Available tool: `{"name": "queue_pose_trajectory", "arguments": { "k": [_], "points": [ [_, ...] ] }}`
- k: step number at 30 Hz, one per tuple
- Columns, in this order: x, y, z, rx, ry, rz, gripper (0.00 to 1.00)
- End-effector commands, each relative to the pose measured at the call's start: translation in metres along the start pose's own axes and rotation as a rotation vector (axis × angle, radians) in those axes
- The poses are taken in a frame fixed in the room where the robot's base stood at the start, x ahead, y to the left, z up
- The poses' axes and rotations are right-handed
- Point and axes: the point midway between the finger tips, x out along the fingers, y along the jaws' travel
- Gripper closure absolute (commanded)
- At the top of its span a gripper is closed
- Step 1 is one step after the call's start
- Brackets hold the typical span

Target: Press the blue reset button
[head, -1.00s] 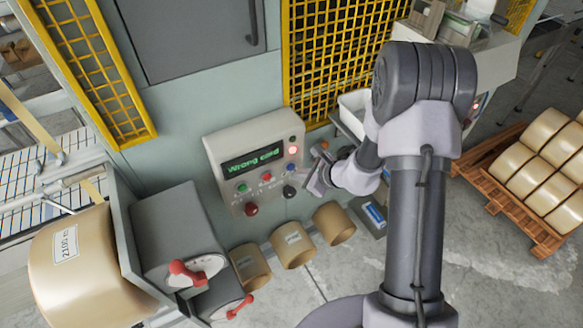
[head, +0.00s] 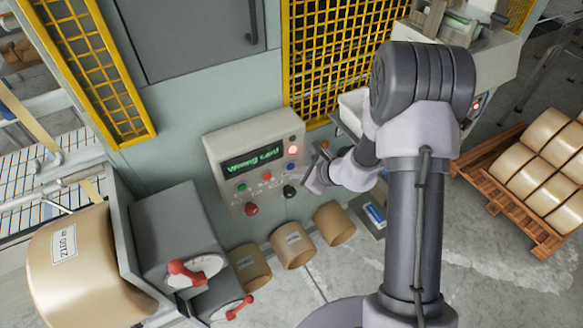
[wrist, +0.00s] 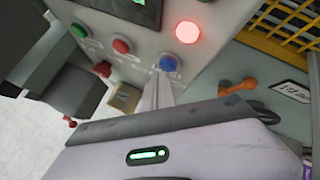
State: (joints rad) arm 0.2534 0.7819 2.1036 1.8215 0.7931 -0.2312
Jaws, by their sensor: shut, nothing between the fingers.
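The blue reset button (head: 291,167) is on the sloping grey control panel (head: 215,160), below the lit red lamp (head: 293,150). The blue button also shows in the wrist view (wrist: 168,63), just beyond my fingertips. My gripper (head: 306,173) is shut and empty, just right of the button in the head view. In the wrist view my gripper's fingers (wrist: 159,82) point up at the panel, their tips close below and slightly left of the button. I cannot tell whether they touch it.
The panel display (head: 252,160) reads "Wrong card". A green button (wrist: 79,30), a red button (wrist: 121,45) and a red knob (wrist: 102,68) lie to the left in the wrist view. An orange lever (wrist: 238,87) is at the right.

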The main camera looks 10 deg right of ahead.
Motion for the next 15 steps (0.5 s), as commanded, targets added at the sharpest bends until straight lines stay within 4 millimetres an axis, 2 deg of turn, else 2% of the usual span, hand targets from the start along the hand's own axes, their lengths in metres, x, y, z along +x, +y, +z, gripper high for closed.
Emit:
{"name": "queue_pose_trajectory", "arguments": {
  "k": [15],
  "points": [
    [0.0040,-0.0025,0.0025,0.000,0.000,0.000,1.00]
  ]
}}
